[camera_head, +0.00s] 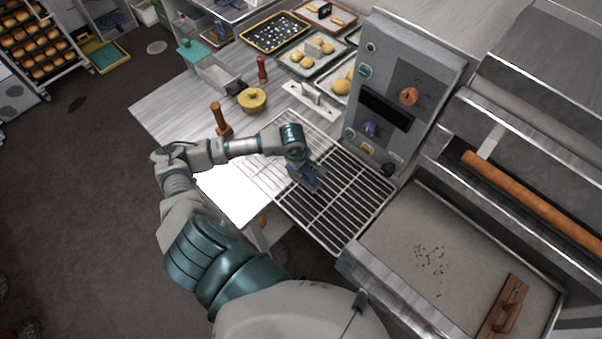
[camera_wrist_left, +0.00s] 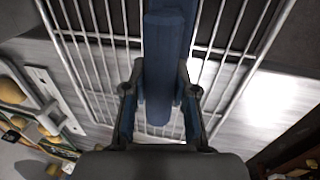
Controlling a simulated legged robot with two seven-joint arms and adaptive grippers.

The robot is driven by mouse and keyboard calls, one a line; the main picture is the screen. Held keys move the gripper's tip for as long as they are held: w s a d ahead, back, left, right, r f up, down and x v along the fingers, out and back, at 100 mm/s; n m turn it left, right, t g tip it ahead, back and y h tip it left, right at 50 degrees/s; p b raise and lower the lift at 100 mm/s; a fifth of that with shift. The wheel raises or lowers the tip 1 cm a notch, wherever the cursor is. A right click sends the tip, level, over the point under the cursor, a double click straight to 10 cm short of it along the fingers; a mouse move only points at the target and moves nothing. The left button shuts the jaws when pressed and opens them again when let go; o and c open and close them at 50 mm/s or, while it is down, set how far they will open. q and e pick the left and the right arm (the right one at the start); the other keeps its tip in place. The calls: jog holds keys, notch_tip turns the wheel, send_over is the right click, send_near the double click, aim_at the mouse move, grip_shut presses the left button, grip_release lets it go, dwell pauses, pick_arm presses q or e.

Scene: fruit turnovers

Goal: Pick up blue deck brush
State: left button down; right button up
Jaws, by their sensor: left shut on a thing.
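The blue deck brush (camera_wrist_left: 168,50) is in the left wrist view, a long blue body running up the picture between the fingers. My left gripper (camera_wrist_left: 160,95) is shut on it, with one finger on each side. In the head view my left gripper (camera_head: 308,176) is over the wire rack, and the small blue brush (camera_head: 318,182) shows partly behind the fingers. I cannot tell whether the brush touches the rack. My right gripper is not in view.
The wire rack (camera_head: 345,222) lies beside a grey control panel (camera_head: 412,70). Trays with pastries (camera_head: 313,50), a yellow lidded pot (camera_head: 252,99) and a red shaker (camera_head: 262,70) stand behind. A brown-handled tool (camera_head: 503,308) lies at lower right.

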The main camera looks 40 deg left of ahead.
pick_arm(q)
jog(key=shift+r, duration=0.1)
jog(key=shift+a+r, duration=0.3)
jog(key=shift+a, duration=0.15)
jog(key=shift+s+d+r+b, duration=0.1)
jog(key=shift+r+b, duration=0.3)
jog(key=shift+r, duration=0.2)
jog(key=shift+s+d+r+b, duration=0.1)
jog(key=shift+r+b, duration=0.3)
jog(key=shift+r, duration=0.2)
jog(key=shift+s+d+r+b, duration=0.4)
jog(key=shift+s+d+b, duration=0.45)
jog(key=shift+s+d, duration=1.75)
jog(key=shift+s+d+r+b, duration=0.4)
jog(key=shift+s+d+b, duration=0.7)
jog(key=shift+d, duration=2.6)
jog(key=w+d+r+m+g+h, duration=0.1)
jog(key=w+d+m+g+h, duration=0.1)
jog(key=w+m, duration=1.1)
jog(key=shift+w+m+p, duration=0.15)
jog(key=shift+m+p, duration=0.15)
jog(key=shift+m, duration=1.8)
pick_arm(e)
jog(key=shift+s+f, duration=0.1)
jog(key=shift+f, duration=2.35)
pick_arm(q)
jog(key=shift+d+r, duration=0.1)
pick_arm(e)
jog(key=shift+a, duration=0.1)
